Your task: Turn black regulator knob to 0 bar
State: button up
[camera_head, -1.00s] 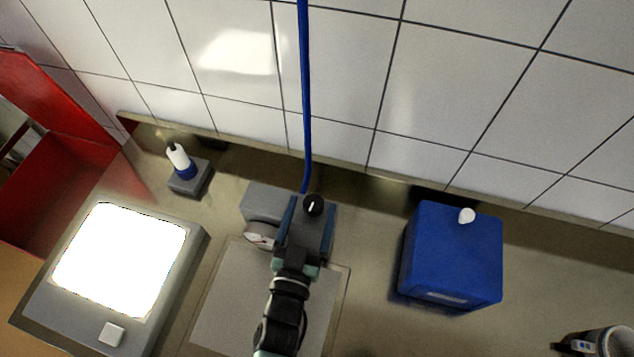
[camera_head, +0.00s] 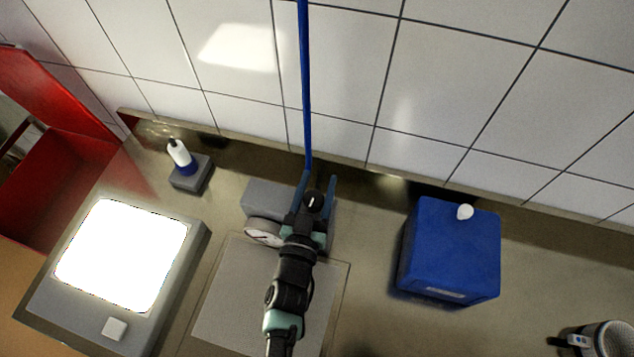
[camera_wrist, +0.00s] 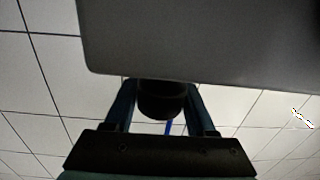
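The black regulator knob (camera_head: 313,202) with a white mark sits on a grey regulator block (camera_head: 262,195). Its mark points roughly toward the wall. A round white dial gauge (camera_head: 263,232) is on the block's front left; its reading is too small to tell. My gripper (camera_head: 318,182) is over the block, with one finger on each side of the knob. In the wrist view the knob (camera_wrist: 162,101) fills the space between the fingers, which lie against its sides. The grey block (camera_wrist: 200,40) fills the upper part of that view.
A blue hose (camera_head: 306,90) runs up the wall behind the block. A blue box (camera_head: 450,250) with a white knob stands right, a bright light panel (camera_head: 122,255) left, a small bottle (camera_head: 180,155) back left, and a metal cup (camera_head: 605,340) front right.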

grip_shut()
jog(key=shift+a+f+n+y, duration=0.2)
jog(key=shift+n+y, duration=0.3)
jog(key=shift+y, duration=0.3)
jog(key=shift+n+y, duration=0.3)
jog(key=shift+y, duration=0.2)
jog(key=shift+o, duration=1.2)
grip_release()
jog(key=shift+o, duration=1.3)
jog(key=shift+r, duration=0.15)
